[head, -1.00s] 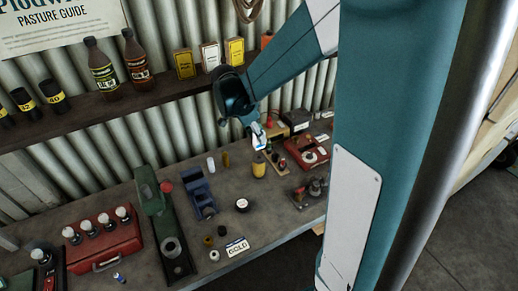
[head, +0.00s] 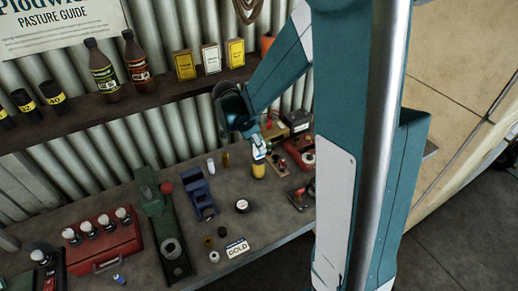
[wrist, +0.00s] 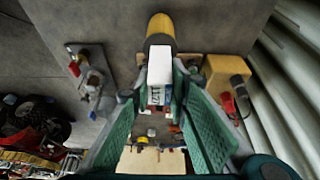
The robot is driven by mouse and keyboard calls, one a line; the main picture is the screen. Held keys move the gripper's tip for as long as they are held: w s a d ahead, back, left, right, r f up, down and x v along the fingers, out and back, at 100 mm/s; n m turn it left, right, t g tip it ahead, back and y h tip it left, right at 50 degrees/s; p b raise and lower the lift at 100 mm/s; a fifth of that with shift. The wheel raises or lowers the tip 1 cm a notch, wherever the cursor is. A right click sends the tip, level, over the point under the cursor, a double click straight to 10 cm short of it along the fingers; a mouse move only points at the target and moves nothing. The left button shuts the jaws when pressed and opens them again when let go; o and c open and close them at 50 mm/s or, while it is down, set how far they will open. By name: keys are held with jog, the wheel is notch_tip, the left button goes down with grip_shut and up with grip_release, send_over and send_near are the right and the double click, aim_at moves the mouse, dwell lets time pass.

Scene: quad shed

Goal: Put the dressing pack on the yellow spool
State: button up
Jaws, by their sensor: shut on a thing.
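The dressing pack, a small white box with dark print and a blue patch (wrist: 160,66), is between the fingers of my gripper (wrist: 160,92) in the wrist view. My gripper (head: 257,140) is shut on it. In the head view the pack (head: 259,153) is right over the yellow spool (head: 259,171) and overlaps its top. The spool stands upright on the bench. In the wrist view the yellow spool (wrist: 161,27) shows just beyond the pack, partly hidden by it. I cannot tell whether the pack touches the spool.
A red box (head: 299,152) and small parts lie to the right of the spool. A corrugated wall and shelf (head: 120,104) stand behind.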

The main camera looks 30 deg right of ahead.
jog(key=shift+f, duration=0.75)
jog(key=shift+f, duration=0.15)
jog(key=o, duration=0.7)
jog(key=shift+o, duration=0.2)
jog(key=shift+r, duration=0.2)
jog(key=v, duration=1.2)
